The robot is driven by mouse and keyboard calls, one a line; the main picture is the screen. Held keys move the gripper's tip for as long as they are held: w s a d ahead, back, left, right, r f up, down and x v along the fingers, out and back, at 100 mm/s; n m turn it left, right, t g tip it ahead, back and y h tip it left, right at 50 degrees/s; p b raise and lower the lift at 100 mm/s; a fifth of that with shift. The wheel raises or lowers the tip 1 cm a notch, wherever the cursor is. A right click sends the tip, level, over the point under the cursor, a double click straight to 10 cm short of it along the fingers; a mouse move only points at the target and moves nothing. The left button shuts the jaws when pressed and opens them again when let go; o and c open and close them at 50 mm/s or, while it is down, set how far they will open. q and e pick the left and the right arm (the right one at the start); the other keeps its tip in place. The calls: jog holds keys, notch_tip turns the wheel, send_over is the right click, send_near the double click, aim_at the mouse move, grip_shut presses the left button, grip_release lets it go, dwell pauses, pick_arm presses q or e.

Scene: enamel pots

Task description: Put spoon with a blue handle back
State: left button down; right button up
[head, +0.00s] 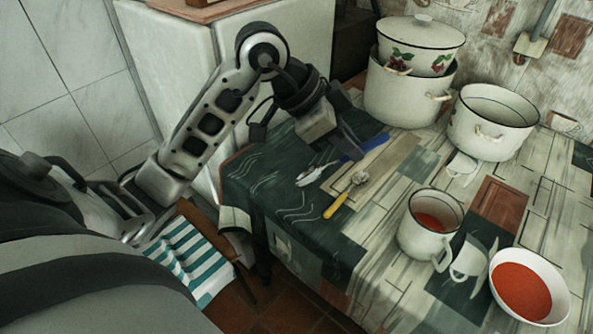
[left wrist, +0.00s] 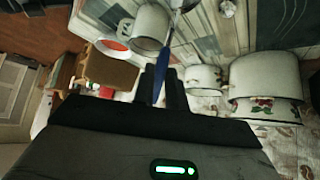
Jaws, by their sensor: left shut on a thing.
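The spoon with a blue handle (head: 376,142) is in my left gripper (head: 348,146), which is shut on its handle near the far left edge of the table. Its metal bowl end (head: 308,178) points to the lower left, and the gripper covers part of the handle. In the left wrist view the blue handle (left wrist: 161,72) runs up from between the fingers. I cannot tell whether the spoon touches the table. A yellow-handled utensil (head: 337,203) lies just nearer on the tablecloth. My right gripper is not in view.
A white mug with red contents (head: 428,240) and a white bowl of red food (head: 523,292) stand at the right. A large white pot (head: 403,95) with a flowered, lidded pot (head: 425,55) on it and another pot (head: 492,130) stand at the back. The table's middle is fairly clear.

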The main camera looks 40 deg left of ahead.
pick_arm(q)
jog(key=shift+w+a+f+b, duration=0.8)
jog(key=shift+w+a+f, duration=0.45)
jog(key=shift+w+f, duration=1.25)
jog(key=shift+w+a+f+b, duration=0.85)
jog(key=shift+w+a+f, duration=0.35)
jog(key=shift+w+f, duration=1.35)
jog(key=shift+w+a+f+b, duration=0.8)
jog(key=shift+w+a+f, duration=0.45)
jog(key=shift+w+f, duration=1.25)
jog(key=shift+s+f, duration=0.3)
jog(key=shift+f, duration=0.15)
jog(key=c, duration=1.4)
grip_release()
jog(key=shift+c, duration=0.2)
